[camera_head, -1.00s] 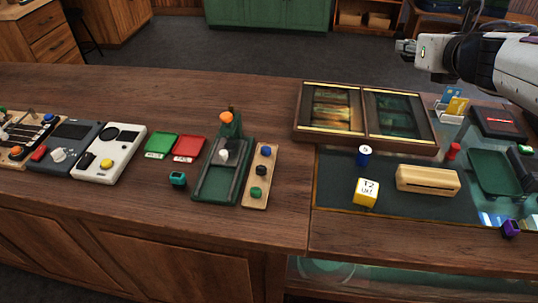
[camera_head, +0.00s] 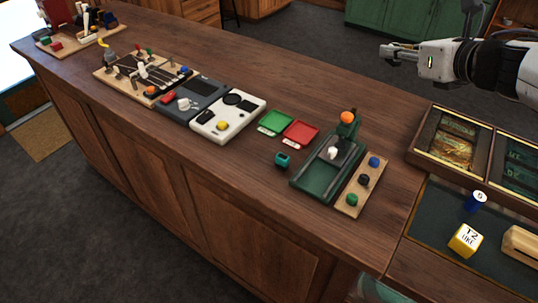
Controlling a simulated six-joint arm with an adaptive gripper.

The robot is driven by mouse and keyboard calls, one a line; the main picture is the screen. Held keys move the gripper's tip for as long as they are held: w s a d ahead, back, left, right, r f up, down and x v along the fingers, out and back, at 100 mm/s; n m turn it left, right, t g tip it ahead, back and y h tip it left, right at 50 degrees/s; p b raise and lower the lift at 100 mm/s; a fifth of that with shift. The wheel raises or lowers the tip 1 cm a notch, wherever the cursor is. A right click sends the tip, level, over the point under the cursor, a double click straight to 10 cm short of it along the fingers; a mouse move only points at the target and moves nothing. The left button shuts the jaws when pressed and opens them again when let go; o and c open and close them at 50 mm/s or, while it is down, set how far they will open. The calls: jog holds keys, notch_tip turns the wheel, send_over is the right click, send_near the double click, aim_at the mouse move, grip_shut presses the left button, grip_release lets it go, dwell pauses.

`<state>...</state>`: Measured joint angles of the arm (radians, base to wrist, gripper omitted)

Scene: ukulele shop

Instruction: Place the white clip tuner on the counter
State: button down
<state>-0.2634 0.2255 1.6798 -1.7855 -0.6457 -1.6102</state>
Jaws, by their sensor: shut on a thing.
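My gripper (camera_head: 388,53) is at the upper right, raised over the floor beyond the far edge of the counter. Its fingers are shut on a small pale thing, taken as the white clip tuner; its outline is hard to tell from the fingers. The wooden counter (camera_head: 240,160) runs from the upper left to the lower right, well below my gripper. A teal clip tuner (camera_head: 283,160) sits on it near the front edge.
Red (camera_head: 300,133) and green trays (camera_head: 275,123), a green stand (camera_head: 315,180), a knob board (camera_head: 361,187) and a white device (camera_head: 228,117) crowd the counter's middle. A framed display case (camera_head: 450,140) lies at right. Bare wood lies along the back.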

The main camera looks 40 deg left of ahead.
jog(key=s+a+f+n+g+y, duration=0.1)
jog(key=s+a+n+g, duration=0.1)
jog(key=s+a, duration=0.3)
jog(key=s+a+f+n+g+y, duration=0.1)
jog(key=s+a+f+n+g, duration=0.1)
jog(key=a, duration=0.6)
jog(key=n+g, duration=0.3)
jog(key=g, duration=0.1)
send_over(261, 156)
notch_tip(261, 156, down, 14)
jog(key=shift+f, duration=0.25)
jog(key=shift+f, duration=2.5)
jog(key=shift+f, duration=2.3)
jog(key=shift+f, duration=0.25)
